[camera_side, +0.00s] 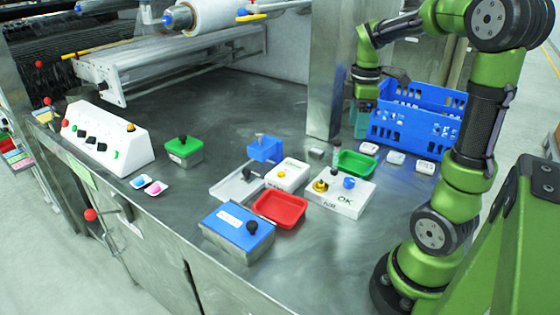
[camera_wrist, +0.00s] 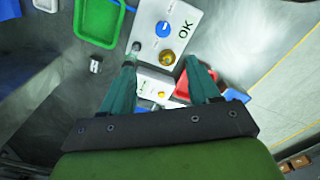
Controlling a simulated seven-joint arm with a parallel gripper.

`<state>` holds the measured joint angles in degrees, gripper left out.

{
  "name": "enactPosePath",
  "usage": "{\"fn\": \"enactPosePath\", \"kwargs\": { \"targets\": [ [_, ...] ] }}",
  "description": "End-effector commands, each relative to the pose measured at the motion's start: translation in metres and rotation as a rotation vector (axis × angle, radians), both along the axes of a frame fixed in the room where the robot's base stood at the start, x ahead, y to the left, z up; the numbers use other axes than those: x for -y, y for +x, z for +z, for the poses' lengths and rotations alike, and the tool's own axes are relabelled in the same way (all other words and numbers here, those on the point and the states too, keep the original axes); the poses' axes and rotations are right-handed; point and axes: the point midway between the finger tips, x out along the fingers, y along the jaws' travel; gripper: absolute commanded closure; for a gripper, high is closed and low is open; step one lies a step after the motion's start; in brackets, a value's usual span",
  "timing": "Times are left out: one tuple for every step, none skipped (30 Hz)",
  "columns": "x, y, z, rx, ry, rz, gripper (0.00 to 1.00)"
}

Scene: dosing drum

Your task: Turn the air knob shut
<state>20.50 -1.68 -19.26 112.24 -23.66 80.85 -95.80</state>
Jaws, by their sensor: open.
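A white box with "OK" and smaller lettering on it (camera_side: 347,205) stands right of centre in the side view; it also shows at the top of the wrist view (camera_wrist: 183,12). It bears a yellow knob (camera_side: 320,185), (camera_wrist: 167,57), a blue knob (camera_side: 349,183), (camera_wrist: 163,29) and a small dark knob (camera_side: 334,171). I cannot read for certain which knob is the air knob. My gripper (camera_side: 363,125), (camera_wrist: 160,66) is open and empty, raised above the table behind the box, apart from the knobs. Its teal fingers point downward.
A green tray (camera_side: 357,164), red tray (camera_side: 280,208) and blue crate (camera_side: 415,125) stand around the box. A smaller white block (camera_side: 289,172) with a yellow knob, a blue-lidded box (camera_side: 237,222) and small white dishes (camera_side: 396,158) are near.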

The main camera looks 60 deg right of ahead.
Motion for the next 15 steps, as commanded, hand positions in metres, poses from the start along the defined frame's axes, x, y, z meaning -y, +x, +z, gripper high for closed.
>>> {"fn": "enactPosePath", "kwargs": {
  "targets": [
    [0.000,-0.001,0.003,-0.005,0.000,0.065,0.39],
    [0.000,-0.001,0.004,-0.009,0.001,0.101,0.39],
    [-0.001,-0.002,0.004,-0.013,0.005,0.139,0.39],
    [-0.001,-0.003,0.004,-0.016,0.007,0.161,0.39],
    [-0.002,-0.003,0.004,-0.017,0.009,0.178,0.39],
    [-0.002,-0.003,0.003,-0.018,0.011,0.194,0.39],
    [-0.002,-0.003,0.002,-0.017,0.011,0.201,0.39],
    [-0.003,-0.003,0.000,-0.017,0.011,0.207,0.39],
    [-0.003,-0.003,-0.004,-0.018,0.012,0.209,0.39],
    [-0.003,-0.003,-0.007,-0.019,0.012,0.209,0.39],
    [-0.003,-0.003,-0.011,-0.019,0.012,0.209,0.39],
    [-0.003,-0.003,-0.017,-0.019,0.012,0.209,0.39],
    [-0.003,-0.004,-0.023,-0.020,0.014,0.208,0.39],
    [-0.003,-0.004,-0.029,-0.021,0.013,0.208,0.39],
    [-0.003,-0.004,-0.037,-0.021,0.015,0.207,0.39]
  ]
}}
